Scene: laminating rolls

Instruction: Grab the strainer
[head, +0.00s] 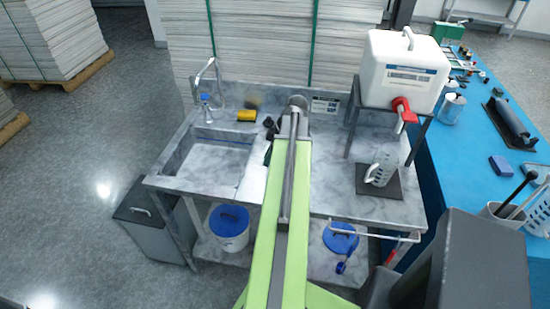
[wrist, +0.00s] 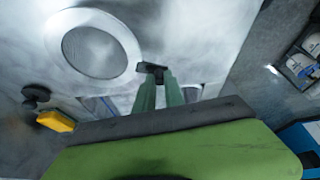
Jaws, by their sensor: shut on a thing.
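The strainer (wrist: 92,45), a round grey mesh disc with a broad pale rim, shows in the wrist view at the upper left. My gripper (wrist: 158,80), with green fingers and dark tips, is shut at the right edge of the strainer's rim, on the strainer. The exact contact is small and blurred. In the head view my own arm covers the gripper, and I cannot make out the strainer clearly there.
A marbled counter (head: 335,187) holds a sink (head: 215,163), a faucet (head: 207,85) and a yellow sponge (head: 247,115). At right, a white canister (head: 395,75) on a stand is above a clear measuring jug (head: 381,170). Lidded buckets stand below. A blue bench (head: 455,165) adjoins.

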